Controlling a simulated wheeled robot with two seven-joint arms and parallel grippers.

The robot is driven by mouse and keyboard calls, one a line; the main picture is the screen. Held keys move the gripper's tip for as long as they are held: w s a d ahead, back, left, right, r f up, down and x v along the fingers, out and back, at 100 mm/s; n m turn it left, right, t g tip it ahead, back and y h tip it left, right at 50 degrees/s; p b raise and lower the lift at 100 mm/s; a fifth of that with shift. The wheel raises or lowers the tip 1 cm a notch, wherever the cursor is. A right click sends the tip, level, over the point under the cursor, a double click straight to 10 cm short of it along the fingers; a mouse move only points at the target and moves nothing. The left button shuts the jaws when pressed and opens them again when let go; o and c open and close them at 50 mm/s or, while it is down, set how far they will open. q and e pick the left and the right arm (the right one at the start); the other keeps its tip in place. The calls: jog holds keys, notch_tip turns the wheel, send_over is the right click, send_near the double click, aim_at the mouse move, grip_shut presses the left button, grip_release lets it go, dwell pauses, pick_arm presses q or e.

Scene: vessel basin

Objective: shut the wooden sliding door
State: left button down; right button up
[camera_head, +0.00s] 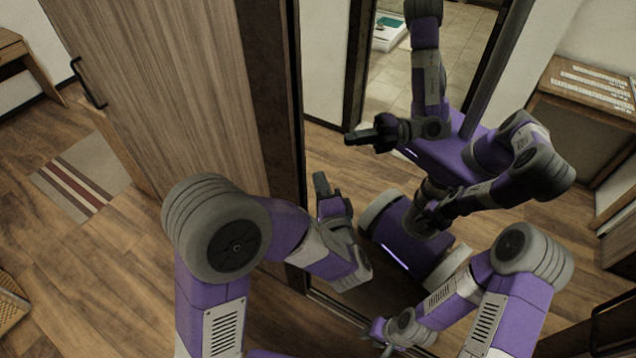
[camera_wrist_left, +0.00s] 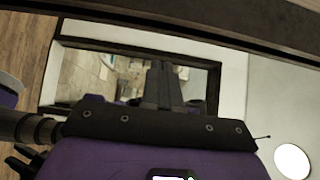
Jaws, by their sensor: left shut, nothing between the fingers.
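The wooden sliding door (camera_head: 178,90) is a tall grey-brown panel at the left of the head view. It has a black bar handle (camera_head: 88,84) near its left edge. Floor shows beyond that edge. My left gripper (camera_head: 321,186) is shut and empty, to the right of the door's dark right edge and well away from the handle. Its dark fingers (camera_wrist_left: 164,86) show in the left wrist view, where the handle is not visible. My right gripper (camera_head: 377,333) is low in the head view, away from the door; its fingers are too small to judge.
A mirror (camera_head: 330,75) right of the door reflects my body, so several arms there are reflections. A striped mat (camera_head: 85,175) lies on the floor at left. A wooden table (camera_head: 14,48) stands at upper left, and a woven item (camera_head: 10,303) at lower left.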

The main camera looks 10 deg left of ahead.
aim_at(288, 147)
pick_arm(q)
jog(key=w+a, duration=0.3)
jog(key=w+a+p, duration=0.1)
jog(key=w+a, duration=0.2)
jog(key=w, duration=0.1)
jog(key=shift+w+a+p, duration=0.15)
jog(key=shift+a+p, duration=0.15)
jog(key=shift+a+f, duration=0.1)
jog(key=shift+w+a+b, duration=0.2)
jog(key=shift+a+b, duration=0.55)
jog(key=shift+b, duration=0.5)
jog(key=shift+w+a, duration=0.1)
jog(key=shift+a, duration=0.15)
jog(key=shift+a, duration=0.1)
